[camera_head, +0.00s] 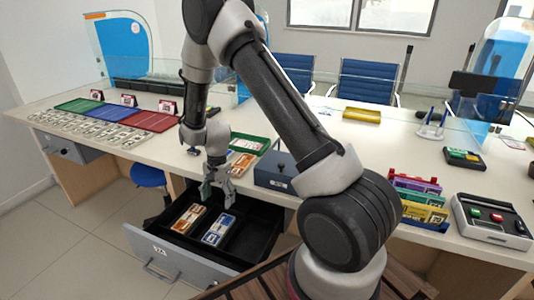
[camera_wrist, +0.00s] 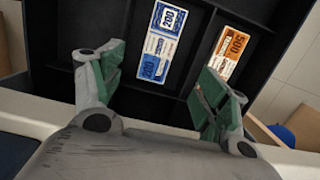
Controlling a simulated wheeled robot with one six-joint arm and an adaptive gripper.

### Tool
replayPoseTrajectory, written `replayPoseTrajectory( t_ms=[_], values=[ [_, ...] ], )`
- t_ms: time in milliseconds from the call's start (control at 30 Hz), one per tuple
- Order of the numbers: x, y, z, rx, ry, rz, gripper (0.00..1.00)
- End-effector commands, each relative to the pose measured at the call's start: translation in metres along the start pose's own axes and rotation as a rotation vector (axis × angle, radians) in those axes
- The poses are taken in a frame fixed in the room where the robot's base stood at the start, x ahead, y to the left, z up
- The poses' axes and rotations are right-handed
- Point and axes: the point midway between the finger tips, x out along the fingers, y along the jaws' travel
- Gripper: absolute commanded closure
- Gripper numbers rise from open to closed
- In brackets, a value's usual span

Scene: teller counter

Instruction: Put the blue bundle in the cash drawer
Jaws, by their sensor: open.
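The blue bundle (camera_head: 218,230), marked 200, lies flat inside the open cash drawer (camera_head: 178,262), in its middle compartment. It also shows in the wrist view (camera_wrist: 160,45), with a divider on each side. My gripper (camera_head: 218,190) is open and empty above the drawer's counter-side part. In the wrist view its two green-padded fingers (camera_wrist: 160,92) are spread apart, with the blue bundle beyond them and not touched.
A dark blue box (camera_head: 276,172) stands on the counter right of my gripper. A green tray (camera_head: 247,143) sits behind it. A blue stool (camera_head: 148,174) is left of the drawer.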

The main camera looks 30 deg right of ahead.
Motion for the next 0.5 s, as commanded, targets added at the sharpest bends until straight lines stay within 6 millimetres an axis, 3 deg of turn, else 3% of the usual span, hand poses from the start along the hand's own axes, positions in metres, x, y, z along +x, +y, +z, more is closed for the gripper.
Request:
replayPoseTrajectory(
  t_ms=[133,267,400,500],
  values=[
    [-0.061,0.005,0.000,-0.087,0.025,-0.044,0.25],
    [-0.145,0.029,0.007,-0.229,0.071,-0.094,0.25],
    [-0.226,0.074,0.022,-0.394,0.137,-0.130,0.25],
    [-0.272,0.113,0.037,-0.506,0.194,-0.147,0.25]
  ],
)
